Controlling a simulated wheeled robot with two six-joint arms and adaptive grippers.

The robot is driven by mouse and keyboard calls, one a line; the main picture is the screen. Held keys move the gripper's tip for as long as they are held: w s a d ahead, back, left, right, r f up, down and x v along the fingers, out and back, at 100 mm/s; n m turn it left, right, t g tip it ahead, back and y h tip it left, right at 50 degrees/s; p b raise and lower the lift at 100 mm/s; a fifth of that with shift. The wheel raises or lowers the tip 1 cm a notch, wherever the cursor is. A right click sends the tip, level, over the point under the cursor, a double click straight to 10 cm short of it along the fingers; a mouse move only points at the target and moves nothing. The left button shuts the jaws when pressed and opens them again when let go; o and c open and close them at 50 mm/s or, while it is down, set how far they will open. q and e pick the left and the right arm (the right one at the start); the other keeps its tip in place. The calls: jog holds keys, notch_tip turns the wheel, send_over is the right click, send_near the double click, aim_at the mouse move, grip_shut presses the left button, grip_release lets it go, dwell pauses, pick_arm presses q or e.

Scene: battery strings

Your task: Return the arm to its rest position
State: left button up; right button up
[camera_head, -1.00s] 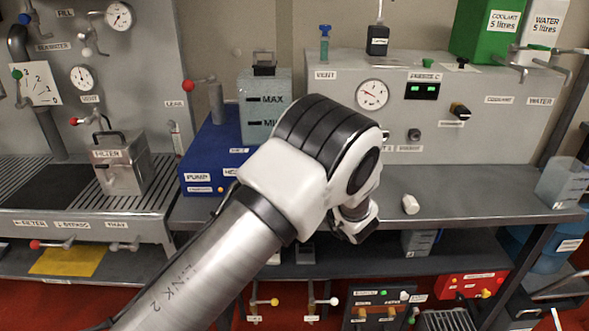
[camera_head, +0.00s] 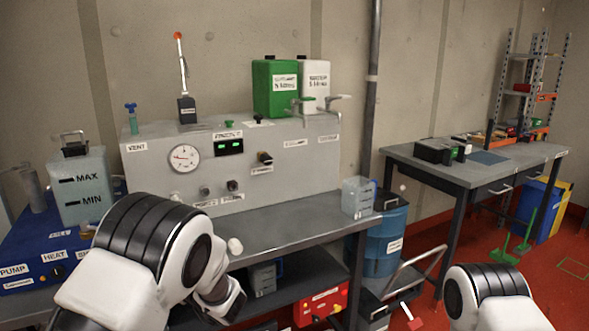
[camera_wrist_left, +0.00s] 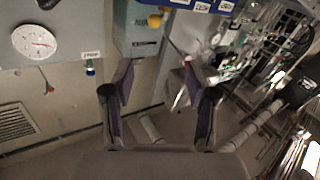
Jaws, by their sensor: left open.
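My left arm (camera_head: 150,245) comes in from the lower left in the head view, black and white, bent in front of the grey bench. Its wrist end (camera_head: 222,300) points down beside the bench's front edge; the fingertips are hard to make out there. In the left wrist view my left gripper (camera_wrist_left: 158,72) has its two dark fingers spread apart, with nothing between them. My right arm (camera_head: 490,295) shows only as a rounded joint and link at the lower right; its gripper is outside the view.
The grey test panel (camera_head: 290,165) stands on the bench, with a white cap (camera_head: 235,246) near the front edge. A clear beaker (camera_head: 357,197) is at the bench's right end. A blue barrel (camera_head: 388,240) stands beside it. Red floor (camera_head: 425,238) is open toward the far table (camera_head: 465,175).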

pick_arm(q)
jog(key=s+a+f+m+g+h, duration=0.1)
jog(key=s+a+f+m, duration=0.3)
jog(key=f, duration=0.8)
jog(key=s+a+f+m+g+h, duration=0.1)
jog(key=s+f+m+h, duration=0.5)
jog(key=s+f, duration=0.95)
jog(key=s+d+f+m+g+h, duration=0.1)
jog(key=s+d+f+g+h, duration=0.1)
jog(key=s, duration=0.5)
jog(key=s+d+f+m+g+h, duration=0.1)
jog(key=s+d+f+g+h, duration=0.1)
jog(key=s+d+h, duration=0.2)
jog(key=s+d+f+m+g+h, duration=0.1)
jog(key=s+d+f+g+h, duration=0.1)
jog(key=s, duration=0.7)
jog(key=d+g, duration=0.1)
jog(key=d, duration=0.1)
jog(key=shift+s+d+m+h, duration=0.35)
jog(key=shift+s+m+h, duration=0.05)
